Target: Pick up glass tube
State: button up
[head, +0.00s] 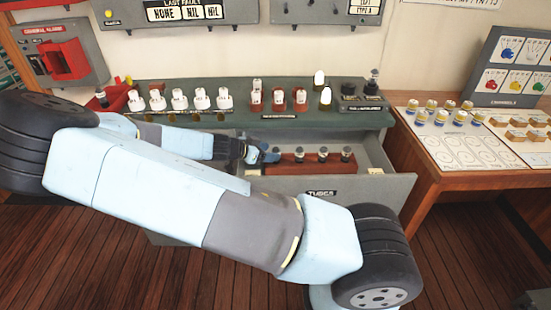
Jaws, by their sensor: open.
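An open grey drawer (385,185), labelled TUBES, holds a red-brown rack (312,166). Small glass tubes with dark tops stand upright in a row in the rack, among them a left one (299,155), a middle one (322,154) and a right one (346,154). My gripper (270,156) is over the drawer at the rack's left end, left of these tubes. It is open. It is small and dark here, and I cannot tell whether a tube is between its fingers. My arm hides the drawer's left part.
The green console top (240,122) behind the drawer carries white sockets (180,100), red-based sockets (278,100) and two lit bulbs (319,80). A wooden table (428,160) at the right holds cards and several small round pieces. A red alarm box (62,58) hangs upper left.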

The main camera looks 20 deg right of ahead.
jog(key=shift+x, duration=0.85)
jog(key=c, duration=1.1)
jog(key=shift+r, duration=0.1)
